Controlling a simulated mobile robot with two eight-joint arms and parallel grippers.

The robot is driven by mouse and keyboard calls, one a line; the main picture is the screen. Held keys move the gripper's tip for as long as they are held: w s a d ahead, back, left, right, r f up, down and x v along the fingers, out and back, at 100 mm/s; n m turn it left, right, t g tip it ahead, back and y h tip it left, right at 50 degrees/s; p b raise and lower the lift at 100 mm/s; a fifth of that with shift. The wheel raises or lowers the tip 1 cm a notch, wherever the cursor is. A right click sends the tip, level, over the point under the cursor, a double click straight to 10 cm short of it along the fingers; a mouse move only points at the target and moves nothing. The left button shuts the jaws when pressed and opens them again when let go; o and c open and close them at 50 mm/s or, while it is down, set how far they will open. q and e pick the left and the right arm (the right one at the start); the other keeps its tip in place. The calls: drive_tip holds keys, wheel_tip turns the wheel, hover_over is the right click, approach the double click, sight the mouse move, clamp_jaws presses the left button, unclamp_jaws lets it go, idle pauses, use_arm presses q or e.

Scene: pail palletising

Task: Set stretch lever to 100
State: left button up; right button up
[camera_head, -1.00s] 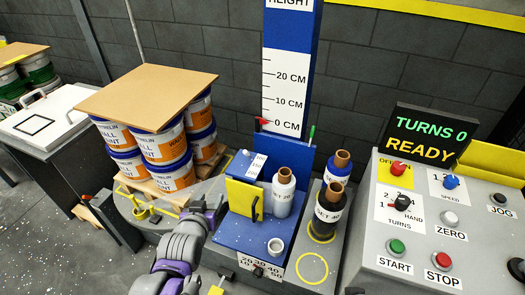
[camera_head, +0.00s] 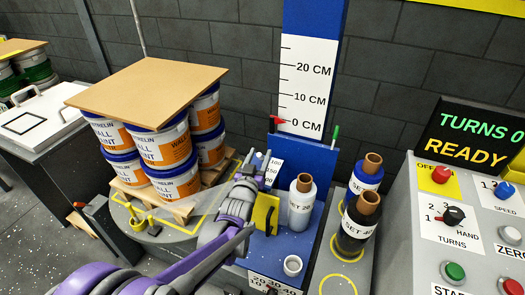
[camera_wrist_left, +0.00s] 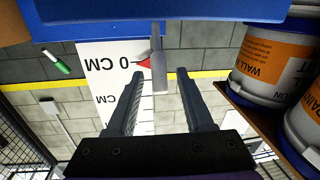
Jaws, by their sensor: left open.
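The stretch scale (camera_head: 273,172), a small white plate with numbers including 100, stands on the blue machine. My left gripper (camera_head: 258,160) is at the scale's left side and hides most of the lever in the head view. In the left wrist view a grey bar (camera_wrist_left: 159,62), which looks like the lever, stands between the tips of my open left gripper (camera_wrist_left: 162,74). A gap shows on each side of the bar, so the fingers are not closed on it. I cannot read the lever's setting. My right gripper is out of view.
A yellow plate (camera_head: 265,213) and a white SET 20 roll (camera_head: 301,210) stand close right of the gripper. Stacked pails (camera_head: 172,180) under a brown board (camera_head: 150,88) are to the left. The control panel (camera_head: 400,235) is at the right.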

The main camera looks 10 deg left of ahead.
use_arm(q)
drive_tip(key=shift+w+d, duration=0.1)
drive_tip(key=shift+w, duration=1.55)
drive_tip(key=shift+c, duration=0.2)
clamp_jaws()
